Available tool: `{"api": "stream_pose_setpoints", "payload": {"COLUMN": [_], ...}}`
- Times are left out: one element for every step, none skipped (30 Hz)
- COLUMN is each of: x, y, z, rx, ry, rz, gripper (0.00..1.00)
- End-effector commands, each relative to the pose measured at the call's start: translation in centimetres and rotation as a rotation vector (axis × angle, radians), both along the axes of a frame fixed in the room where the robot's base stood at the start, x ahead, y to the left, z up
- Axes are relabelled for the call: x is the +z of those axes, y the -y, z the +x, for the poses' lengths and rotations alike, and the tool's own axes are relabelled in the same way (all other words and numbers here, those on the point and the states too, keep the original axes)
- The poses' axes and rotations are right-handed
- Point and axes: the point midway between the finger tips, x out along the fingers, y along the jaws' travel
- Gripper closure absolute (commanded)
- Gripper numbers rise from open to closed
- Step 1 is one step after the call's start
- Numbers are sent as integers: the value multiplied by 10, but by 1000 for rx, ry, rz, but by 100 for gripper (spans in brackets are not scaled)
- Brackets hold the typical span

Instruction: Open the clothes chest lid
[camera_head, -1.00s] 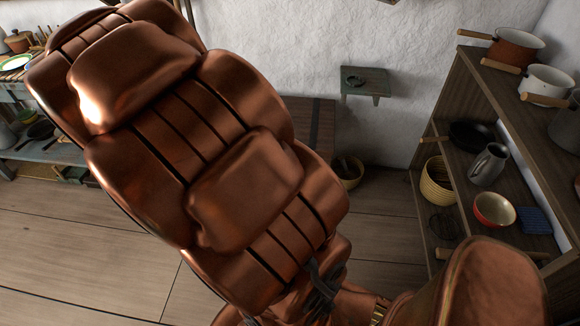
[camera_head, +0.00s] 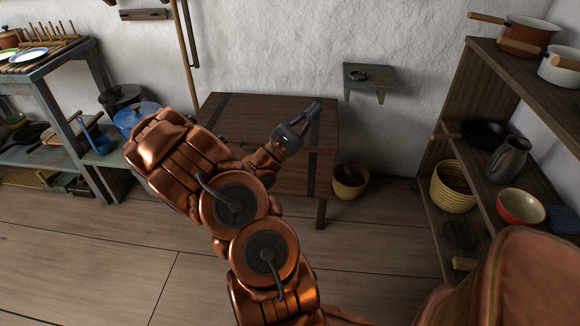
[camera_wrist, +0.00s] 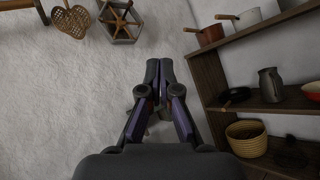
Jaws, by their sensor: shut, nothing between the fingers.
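The clothes chest (camera_head: 236,107) is a dark brown wooden box on legs with dark straps, standing against the white wall in the head view. Its lid looks closed. My arm hides much of its front. My gripper (camera_head: 315,107) shows over the right part of the chest top, pointing up and to the right; I cannot tell whether it touches the lid. In the wrist view my gripper (camera_wrist: 159,65) is shut and empty, its fingertips together, facing the wall. The chest does not show clearly there.
A small wall shelf (camera_head: 369,77) hangs right of the chest. A wicker basket (camera_head: 350,184) stands at the chest's right side. An open shelf (camera_head: 440,120) with pots is at the right; a blue pot (camera_head: 137,118) is at the left. Bare floor (camera_head: 120,262) lies in front.

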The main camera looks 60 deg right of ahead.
Motion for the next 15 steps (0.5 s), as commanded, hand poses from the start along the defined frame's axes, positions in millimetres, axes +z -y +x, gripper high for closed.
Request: {"api": "stream_pose_setpoints", "payload": {"x": [-32, -45, -63, -77, -92, -112, -127, -144, -166, -183, -201, -226, -243, -260, -282], "y": [11, 17, 25, 30, 35, 41, 45, 49, 53, 56, 58, 61, 62, 63, 63], "z": [9, 15, 22, 29, 34, 42, 47, 52, 59, 64, 69, 75, 78, 82, 87], "rx": [36, 61, 94, 121, 147, 183, 209, 238, 274, 303, 332, 369, 396, 422, 457], "ry": [-50, -76, -108, -130, -154, -183, -202, -221, -246, -263, -278, -296, -307, -317, -328], "rz": [14, 22, 33, 42, 54, 68, 80, 94, 114, 129, 146, 171, 190, 207, 230], "gripper": [100, 100, 100, 100, 100, 100, 100, 100, 100, 100, 100, 100, 100, 100, 100]}}
